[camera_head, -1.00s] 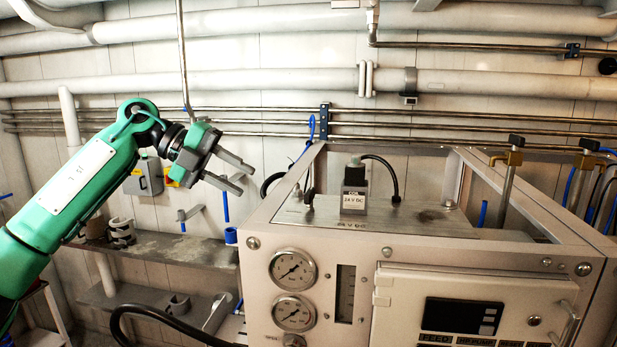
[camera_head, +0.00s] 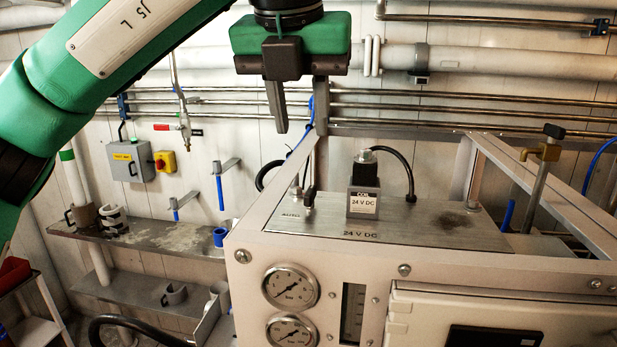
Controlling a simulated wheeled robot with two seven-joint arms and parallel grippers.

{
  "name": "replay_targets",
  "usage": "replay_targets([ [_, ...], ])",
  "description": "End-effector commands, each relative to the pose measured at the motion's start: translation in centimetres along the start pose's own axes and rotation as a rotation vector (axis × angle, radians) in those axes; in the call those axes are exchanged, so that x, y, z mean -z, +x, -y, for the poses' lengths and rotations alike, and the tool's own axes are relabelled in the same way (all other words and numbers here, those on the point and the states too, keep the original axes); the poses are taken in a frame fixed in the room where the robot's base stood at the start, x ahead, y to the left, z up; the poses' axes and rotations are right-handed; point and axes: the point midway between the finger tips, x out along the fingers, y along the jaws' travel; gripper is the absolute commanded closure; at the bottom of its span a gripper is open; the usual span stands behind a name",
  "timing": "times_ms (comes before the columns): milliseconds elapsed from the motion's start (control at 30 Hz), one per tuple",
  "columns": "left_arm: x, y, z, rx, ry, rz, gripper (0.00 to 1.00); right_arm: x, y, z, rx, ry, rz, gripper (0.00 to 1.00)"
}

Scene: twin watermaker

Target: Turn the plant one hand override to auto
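My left gripper (camera_head: 277,108) hangs with its fingers pointing down, above and behind the top plate of the white machine frame. On the plate (camera_head: 410,222) stands a small black-topped lever or knob (camera_head: 309,197), near small lettering at the left that seems to read "AUTO". It looks upright; its exact setting is too small to tell. Right of it is a black coil block (camera_head: 363,190) labelled 24 V DC. The gripper is apart from all of these. My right gripper is not in view.
A black cable (camera_head: 406,168) arches from the coil. Frame bars (camera_head: 545,190) rise around the plate, with a brass valve (camera_head: 545,148) at right. Two gauges (camera_head: 290,287) are on the front. A steel shelf (camera_head: 170,238) and a grey switch box (camera_head: 131,160) are at left.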

Motion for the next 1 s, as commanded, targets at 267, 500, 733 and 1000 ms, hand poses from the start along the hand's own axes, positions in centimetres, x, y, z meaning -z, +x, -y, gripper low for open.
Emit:
replay_targets([
  [267, -0.1, 4.6, -0.1, 0.001, 0.000, -0.005, 0.67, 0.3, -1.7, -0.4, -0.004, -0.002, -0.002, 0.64],
  [500, 0.0, 8.8, 0.0, 0.002, 0.001, -0.005, 0.67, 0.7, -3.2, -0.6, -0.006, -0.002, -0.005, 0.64],
  [733, 0.0, 11.0, 0.0, 0.002, 0.000, -0.002, 0.67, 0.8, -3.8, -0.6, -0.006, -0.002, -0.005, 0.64],
  [1000, 0.0, 11.4, 0.0, 0.003, 0.000, -0.001, 0.67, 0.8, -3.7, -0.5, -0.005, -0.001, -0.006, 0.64],
])
